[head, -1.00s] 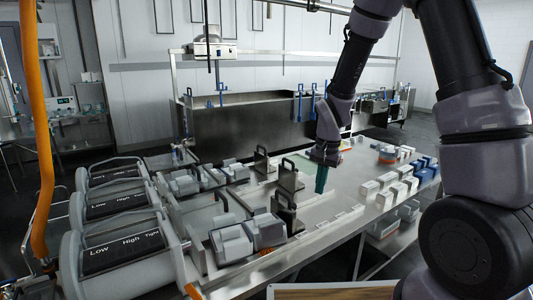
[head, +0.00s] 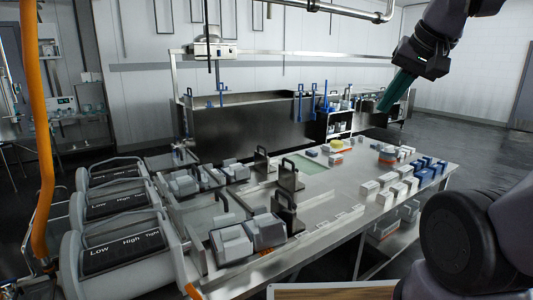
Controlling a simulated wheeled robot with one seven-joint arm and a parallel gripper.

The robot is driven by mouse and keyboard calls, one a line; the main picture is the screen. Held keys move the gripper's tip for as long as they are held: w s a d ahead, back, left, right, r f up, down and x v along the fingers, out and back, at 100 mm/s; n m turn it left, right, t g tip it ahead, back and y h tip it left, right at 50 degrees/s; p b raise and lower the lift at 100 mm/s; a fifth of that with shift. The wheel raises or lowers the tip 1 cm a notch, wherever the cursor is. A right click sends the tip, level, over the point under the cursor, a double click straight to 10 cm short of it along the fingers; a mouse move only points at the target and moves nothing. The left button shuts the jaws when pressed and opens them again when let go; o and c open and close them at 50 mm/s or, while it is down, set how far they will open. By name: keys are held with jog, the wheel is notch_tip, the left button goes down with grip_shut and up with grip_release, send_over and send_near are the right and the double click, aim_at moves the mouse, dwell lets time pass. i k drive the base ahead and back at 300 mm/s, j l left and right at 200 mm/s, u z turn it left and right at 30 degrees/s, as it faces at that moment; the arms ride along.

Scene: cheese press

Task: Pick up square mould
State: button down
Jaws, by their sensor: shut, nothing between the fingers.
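My gripper (head: 386,106) is raised at the upper right, above and beyond the steel table's far right part. Its teal fingers are together and hold nothing. Several small white box-shaped pieces (head: 386,199) stand in rows on the right of the table, with several blue ones (head: 425,175) beside them. Grey block-shaped pieces (head: 232,243) sit at the front left of the table. They are too small to tell which is the square mould. My gripper is well clear of all of them.
The steel table (head: 325,240) has bare room in its middle and front. Black-handled upright plates (head: 289,178) stand near its centre. Drum-like presses (head: 120,255) line the left. A steel vat (head: 250,133) stands behind. An orange hose (head: 40,130) hangs at far left.

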aim_at(272, 233)
jog(key=l+u, duration=0.1)
jog(key=u, duration=0.65)
jog(key=i+l+u, duration=0.1)
jog(key=l+u, duration=0.35)
jog(key=l, duration=0.15)
jog(key=l+u, duration=0.4)
jog(key=l, duration=0.15)
jog(key=k+l, duration=0.1)
jog(key=l, duration=0.45)
jog(key=l+u, duration=0.1)
jog(key=l, duration=0.45)
jog(key=k, duration=0.05)
